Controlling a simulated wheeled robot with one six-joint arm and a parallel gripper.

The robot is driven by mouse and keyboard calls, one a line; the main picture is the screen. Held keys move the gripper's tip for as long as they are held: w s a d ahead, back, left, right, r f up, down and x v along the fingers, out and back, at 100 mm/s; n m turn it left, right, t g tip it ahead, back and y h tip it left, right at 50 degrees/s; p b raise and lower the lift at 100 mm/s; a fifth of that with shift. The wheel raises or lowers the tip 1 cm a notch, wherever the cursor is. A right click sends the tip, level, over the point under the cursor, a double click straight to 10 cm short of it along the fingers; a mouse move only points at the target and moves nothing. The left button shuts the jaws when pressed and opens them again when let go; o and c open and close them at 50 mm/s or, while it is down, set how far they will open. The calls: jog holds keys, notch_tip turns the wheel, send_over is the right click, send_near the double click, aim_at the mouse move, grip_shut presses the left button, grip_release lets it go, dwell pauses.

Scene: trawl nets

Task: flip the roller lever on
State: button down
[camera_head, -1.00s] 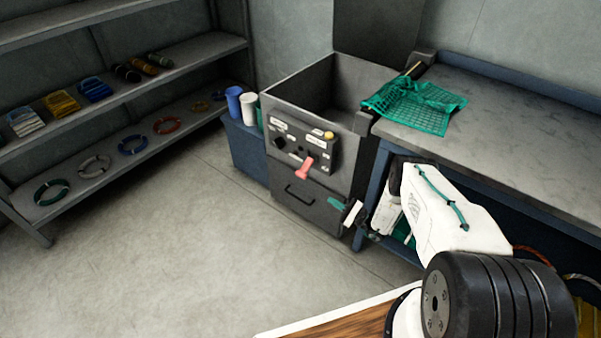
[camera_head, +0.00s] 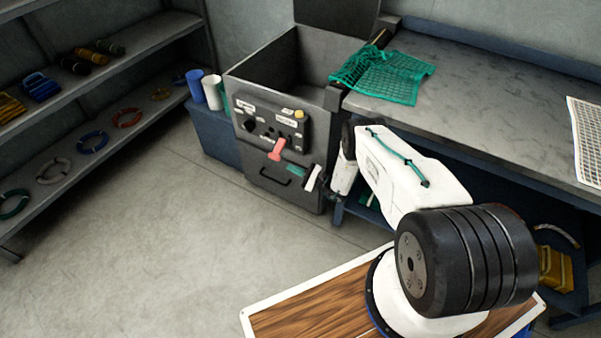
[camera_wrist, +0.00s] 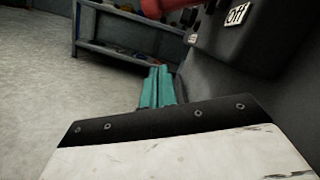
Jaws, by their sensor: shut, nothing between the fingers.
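The red roller lever (camera_head: 277,149) sticks out of the dark control panel (camera_head: 262,122) on the front of a grey machine, its handle angled downward. Its red end also shows at the top of the wrist view (camera_wrist: 168,6), near an "Off" label (camera_wrist: 237,14). My gripper (camera_head: 292,170) has teal fingers, which are shut and empty. It is just below and right of the lever, in front of the machine's lower front, apart from the lever in the head view. In the wrist view the closed fingers (camera_wrist: 157,84) point ahead, below the red end.
The panel also bears a yellow button (camera_head: 299,114) and dark knobs. A drawer handle (camera_head: 274,179) sits below it. A workbench (camera_head: 470,110) with a green net (camera_head: 385,75) stands at right. Shelves (camera_head: 120,110) stand at left. The floor in front is clear.

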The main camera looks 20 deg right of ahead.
aim_at(278, 150)
jog(key=w+a+r, duration=0.1)
jog(key=a+r, duration=0.3)
jog(key=shift+w+a+r, duration=0.15)
jog(key=shift+w+r, duration=0.05)
jog(key=shift+w, duration=0.2)
dwell(0.4)
